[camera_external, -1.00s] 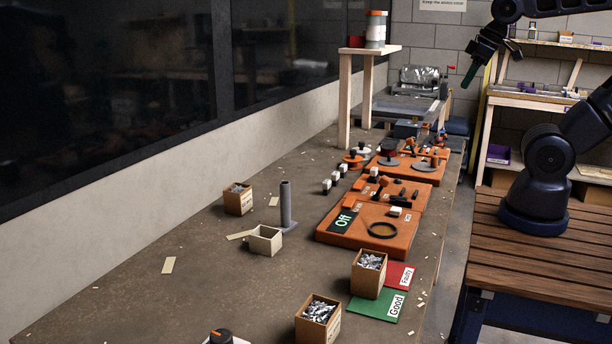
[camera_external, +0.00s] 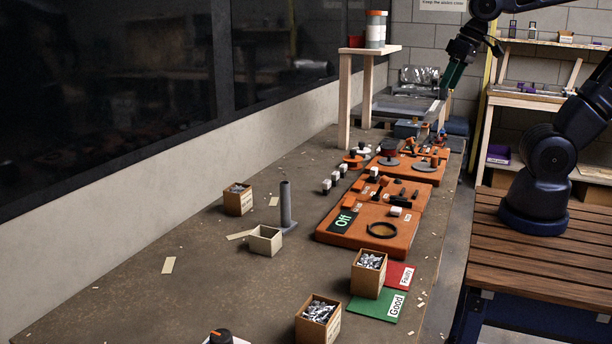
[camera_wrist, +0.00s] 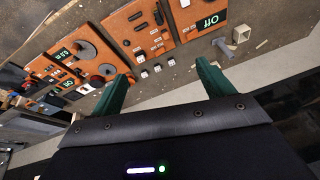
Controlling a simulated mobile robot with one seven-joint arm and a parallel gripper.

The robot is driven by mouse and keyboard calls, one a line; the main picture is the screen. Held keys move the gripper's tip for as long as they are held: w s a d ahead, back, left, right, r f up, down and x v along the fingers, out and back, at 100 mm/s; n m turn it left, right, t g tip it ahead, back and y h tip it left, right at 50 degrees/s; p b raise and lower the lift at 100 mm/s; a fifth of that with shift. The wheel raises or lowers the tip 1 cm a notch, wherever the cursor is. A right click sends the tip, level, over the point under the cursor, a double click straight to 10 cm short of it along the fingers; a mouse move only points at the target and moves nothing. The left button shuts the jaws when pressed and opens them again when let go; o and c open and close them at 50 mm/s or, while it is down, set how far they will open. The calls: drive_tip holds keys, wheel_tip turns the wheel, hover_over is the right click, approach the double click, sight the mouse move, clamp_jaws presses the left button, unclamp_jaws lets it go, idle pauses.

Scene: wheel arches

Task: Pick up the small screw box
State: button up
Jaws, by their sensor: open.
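Three small brown boxes filled with metal screws stand on the workbench in the external view. One is at the left (camera_external: 238,202), one is beside the green and red cards (camera_external: 367,281), and one is at the front (camera_external: 316,329). I cannot tell which one is the small screw box. My gripper (camera_external: 450,82) is raised above the far end of the bench, well away from all three. In the wrist view my gripper (camera_wrist: 162,84) has its green fingers spread apart with nothing held between them.
An open pale box (camera_external: 265,241) and a grey upright post (camera_external: 286,206) stand mid-bench. Orange boards (camera_external: 335,235) with parts line the right side. A wooden shelf (camera_external: 369,51) rises at the back. The front left of the bench is mostly clear.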

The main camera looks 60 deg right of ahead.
drive_tip(key=w+a+f+m+g, duration=0.2)
drive_tip(key=w+a+f+m, duration=0.15)
drive_tip(key=w+a, duration=0.55)
drive_tip(key=m+g, duration=0.2)
drive_tip(key=m, duration=1)
hover_over(370, 259)
wheel_tip(370, 259, down, 19)
drive_tip(key=shift+s+a+h, duration=0.15)
drive_tip(key=shift+s+h, duration=0.1)
drive_tip(key=shift+h, duration=0.15)
drive_tip(key=shift+a+f, duration=0.1)
drive_tip(key=shift+f, duration=0.35)
drive_tip(key=shift+w+d+f, duration=0.1)
drive_tip(key=shift+f, duration=2.45)
drive_tip(key=shift+w+d+f, duration=0.1)
drive_tip(key=shift+f, duration=2.4)
drive_tip(key=c, duration=1.2)
